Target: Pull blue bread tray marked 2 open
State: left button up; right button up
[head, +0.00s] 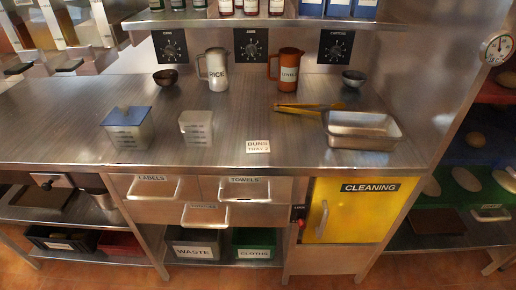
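A blue tray (455,155) sits in the rack at the right edge, between a red tray above and a green tray below. A round, bun-like item (476,139) lies in it. Its right part is cut off by the picture's edge, and I see no number on it. A small white card (257,146) on the counter reads "BUNS", with a second line that looks like "TRAY" and a blurred character. Neither of my grippers is in view.
The steel counter (290,160) holds a steel pan (362,130), tongs, two pitchers and two containers. A wall panel (425,60) separates it from the rack. A yellow cleaning door (350,210) is shut below. Floor shows in front.

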aim_at(498, 128)
jog(key=l+z, duration=0.35)
jog(key=z, duration=0.15)
jog(key=i+l+z, duration=0.1)
jog(key=l+z, duration=0.25)
jog(key=z, duration=0.15)
jog(key=i+l+z, duration=0.15)
jog(key=l+z, duration=0.2)
jog(key=z, duration=0.15)
